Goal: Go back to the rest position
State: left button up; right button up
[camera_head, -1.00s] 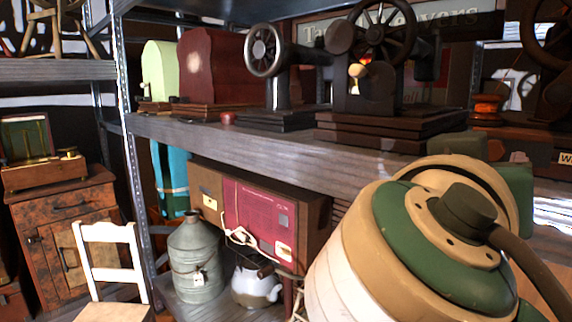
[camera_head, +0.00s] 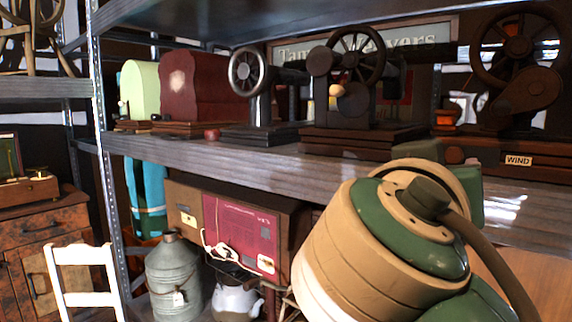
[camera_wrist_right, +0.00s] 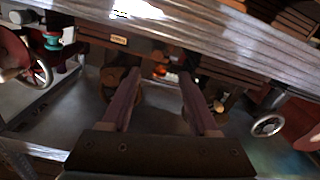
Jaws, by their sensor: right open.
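My right gripper (camera_wrist_right: 160,80) shows in the right wrist view with its two dark fingers apart and nothing between them. Shelf goods and a wooden shelf board (camera_wrist_right: 225,35) lie beyond it, and the fingers touch nothing that I can make out. In the head view my beige and green right arm fills the lower right, in front of the shelf, with its gripper out of frame. My left gripper is in neither view.
The grey shelf (camera_head: 240,165) holds old machines with handwheels (camera_head: 356,60) and a dark red domed case (camera_head: 195,85). Below are a red-fronted box (camera_head: 240,235) and a metal can (camera_head: 174,275). A white chair (camera_head: 82,252) stands at lower left.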

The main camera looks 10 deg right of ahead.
jog(key=s+d+f+n+g+y+p, duration=0.1)
jog(key=s+f+n+g+y+p, duration=0.45)
jog(key=s+f, duration=0.55)
jog(key=s+a+n+g+y+p, duration=0.1)
jog(key=s+a+n+y+p, duration=0.1)
jog(key=s+a+y+p, duration=0.3)
jog(key=s+n+g+y+p, duration=0.1)
jog(key=s+n+g+y, duration=0.15)
jog(key=s, duration=0.55)
notch_tip(320, 180, up, 37)
jog(key=p, duration=3.6)
jog(key=shift+w+a+m+t+y+p, duration=0.15)
jog(key=shift+a+m+t+y+p, duration=0.15)
jog(key=shift+a+p, duration=0.1)
